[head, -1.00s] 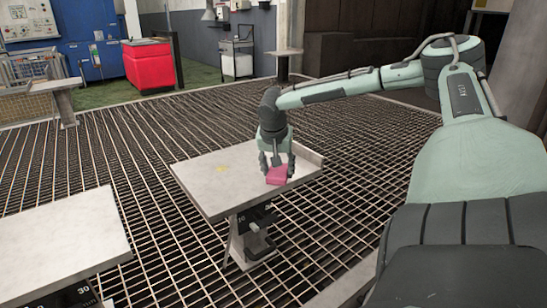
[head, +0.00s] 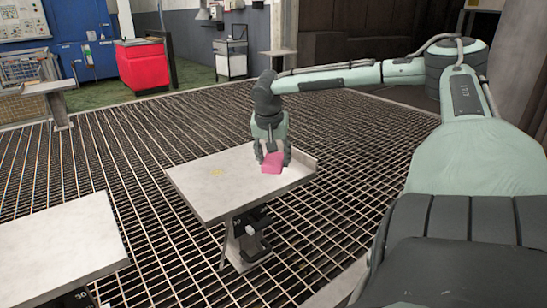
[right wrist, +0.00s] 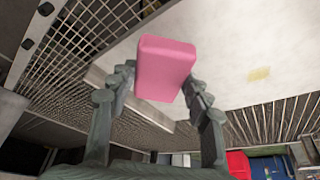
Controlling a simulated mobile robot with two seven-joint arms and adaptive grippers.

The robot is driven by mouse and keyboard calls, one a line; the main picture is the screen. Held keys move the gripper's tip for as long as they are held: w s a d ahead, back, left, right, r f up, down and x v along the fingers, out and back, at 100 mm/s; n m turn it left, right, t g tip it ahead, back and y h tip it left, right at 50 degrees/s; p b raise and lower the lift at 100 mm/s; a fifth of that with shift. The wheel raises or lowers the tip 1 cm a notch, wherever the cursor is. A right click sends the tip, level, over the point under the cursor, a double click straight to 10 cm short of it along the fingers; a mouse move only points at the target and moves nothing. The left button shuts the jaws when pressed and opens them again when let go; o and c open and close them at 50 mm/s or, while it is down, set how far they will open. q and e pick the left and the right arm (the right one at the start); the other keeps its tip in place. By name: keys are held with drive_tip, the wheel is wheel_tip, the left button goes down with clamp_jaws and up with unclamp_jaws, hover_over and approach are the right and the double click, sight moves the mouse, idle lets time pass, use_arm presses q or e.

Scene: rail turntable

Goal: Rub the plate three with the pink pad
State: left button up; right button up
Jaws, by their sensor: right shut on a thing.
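The pink pad (head: 272,163) is a small block in the jaws of my right gripper (head: 271,158). The right gripper points down over the right part of a pale flat plate (head: 215,200) on a stand, which has a small yellow mark (head: 216,172) left of the pad. In the right wrist view the pad (right wrist: 165,68) sits between both fingers, with the plate (right wrist: 240,45) and its yellow mark (right wrist: 259,73) beyond. Whether the pad touches the plate cannot be told. No number three is readable on the plate. My left gripper is not in view.
Another pale plate (head: 60,245) stands at the lower left, with a gap between the two. Metal grating (head: 150,240) covers the floor around them. A red cabinet (head: 144,65), a wheeled trolley (head: 231,58) and a small far stand (head: 280,54) are well behind.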

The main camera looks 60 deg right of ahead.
sight(275, 156)
drive_tip(key=shift+r, duration=0.3)
drive_tip(key=shift+r, duration=1.55)
